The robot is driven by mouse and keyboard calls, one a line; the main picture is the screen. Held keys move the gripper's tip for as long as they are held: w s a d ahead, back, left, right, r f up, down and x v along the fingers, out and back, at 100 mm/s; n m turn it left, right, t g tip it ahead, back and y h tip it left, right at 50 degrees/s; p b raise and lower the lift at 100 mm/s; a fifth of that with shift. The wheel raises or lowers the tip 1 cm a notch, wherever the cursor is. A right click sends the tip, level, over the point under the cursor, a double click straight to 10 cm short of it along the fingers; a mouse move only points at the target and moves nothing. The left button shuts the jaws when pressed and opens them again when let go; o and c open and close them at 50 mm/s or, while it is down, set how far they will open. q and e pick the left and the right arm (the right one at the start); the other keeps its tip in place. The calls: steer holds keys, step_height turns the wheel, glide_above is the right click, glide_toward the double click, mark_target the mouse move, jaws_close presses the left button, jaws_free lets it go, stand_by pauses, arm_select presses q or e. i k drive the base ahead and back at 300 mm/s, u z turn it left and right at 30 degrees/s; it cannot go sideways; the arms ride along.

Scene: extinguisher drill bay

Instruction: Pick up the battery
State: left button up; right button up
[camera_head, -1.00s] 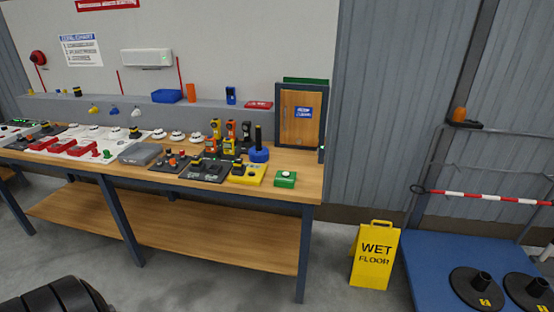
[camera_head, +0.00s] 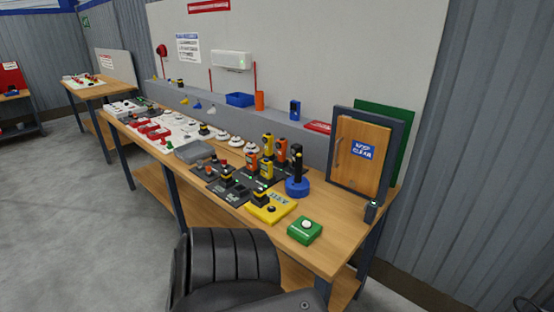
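I cannot tell for certain which item is the battery. On the wooden bench (camera_head: 345,232), black charger bases (camera_head: 221,181) hold small dark and yellow blocks, too small to identify. Orange and yellow handheld units (camera_head: 266,168) stand upright behind them. A yellow base (camera_head: 271,208) with a black and yellow block (camera_head: 260,196) on it lies in front. A blue round base (camera_head: 297,187) holds an upright black handle. Neither gripper is in view; a black ribbed part of mine fills the bottom middle.
A green box with a white button (camera_head: 305,230) sits near the bench's front edge. A framed wooden door panel (camera_head: 361,151) stands at its right end. White domes (camera_head: 236,142) and red boxes (camera_head: 157,132) crowd the far left part. Grey floor (camera_head: 90,230) is open at left.

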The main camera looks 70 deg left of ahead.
mark_target(260, 192)
steer(key=u, duration=0.45)
steer(key=i, duration=0.85)
steer(key=u, duration=1.45)
steer(key=i, duration=0.55)
steer(key=u, duration=0.5)
